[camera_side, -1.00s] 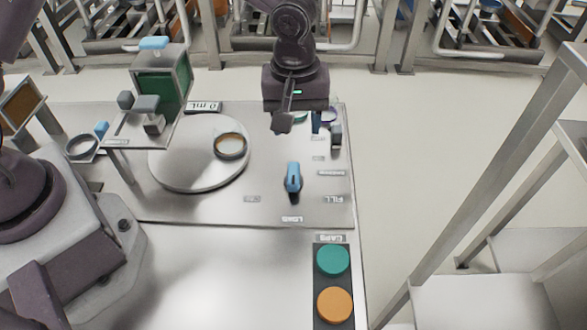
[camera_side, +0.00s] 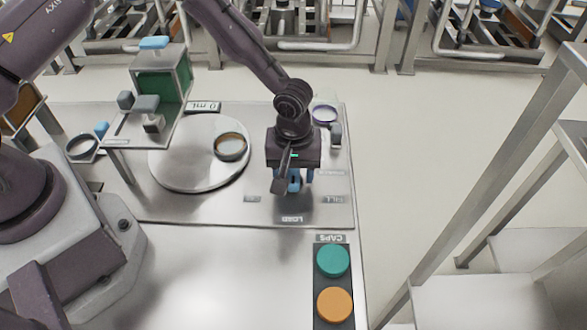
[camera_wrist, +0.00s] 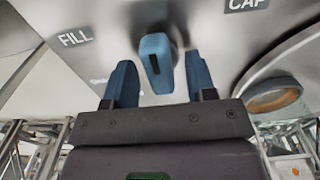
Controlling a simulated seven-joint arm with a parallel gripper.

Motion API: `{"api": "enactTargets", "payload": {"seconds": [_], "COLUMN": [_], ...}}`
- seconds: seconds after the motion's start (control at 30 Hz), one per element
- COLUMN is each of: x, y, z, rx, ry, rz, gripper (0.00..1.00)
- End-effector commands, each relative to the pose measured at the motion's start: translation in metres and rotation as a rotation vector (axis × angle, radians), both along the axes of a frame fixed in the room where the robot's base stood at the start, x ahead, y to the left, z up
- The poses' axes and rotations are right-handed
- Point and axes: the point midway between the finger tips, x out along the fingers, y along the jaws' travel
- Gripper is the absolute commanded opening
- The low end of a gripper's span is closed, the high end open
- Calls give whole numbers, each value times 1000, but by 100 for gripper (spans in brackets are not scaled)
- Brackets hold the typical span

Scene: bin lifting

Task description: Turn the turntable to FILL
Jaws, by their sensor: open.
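The turntable (camera_side: 180,170) is a round grey disc at the left of the metal plate. A ring-shaped jar or cup (camera_side: 231,147) sits on its right part. A blue pointer handle (camera_side: 294,181) stands on the plate among the labels LOAD (camera_side: 291,219) and FILL (camera_side: 333,199). My gripper (camera_wrist: 160,82) is open, with its two blue fingers on either side of the handle (camera_wrist: 156,62) in the wrist view. The handle shows slightly beyond the fingertips; I cannot tell whether they touch it. In the side view my gripper covers most of the handle.
A CAPS tray (camera_side: 333,281) with a teal cap and an orange cap lies at the front right. A green-backed dispenser (camera_side: 160,82) stands over the turntable's left. A purple ring (camera_side: 325,114) and a small grey block (camera_side: 336,135) sit behind my gripper.

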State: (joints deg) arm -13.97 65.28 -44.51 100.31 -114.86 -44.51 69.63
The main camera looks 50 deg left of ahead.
Motion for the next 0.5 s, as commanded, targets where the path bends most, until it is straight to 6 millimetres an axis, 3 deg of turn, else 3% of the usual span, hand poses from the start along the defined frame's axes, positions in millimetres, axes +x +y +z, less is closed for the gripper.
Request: {"api": "enactTargets", "payload": {"seconds": [0.23, 0.43, 0.5], "x": [0, 0, 0], "y": [0, 0, 0], "z": [-1, -1, -1], "rx": [1, 1, 1], "ry": [-1, -1, -1], "rz": [0, 0, 0], "gripper": [51, 7, 2]}}
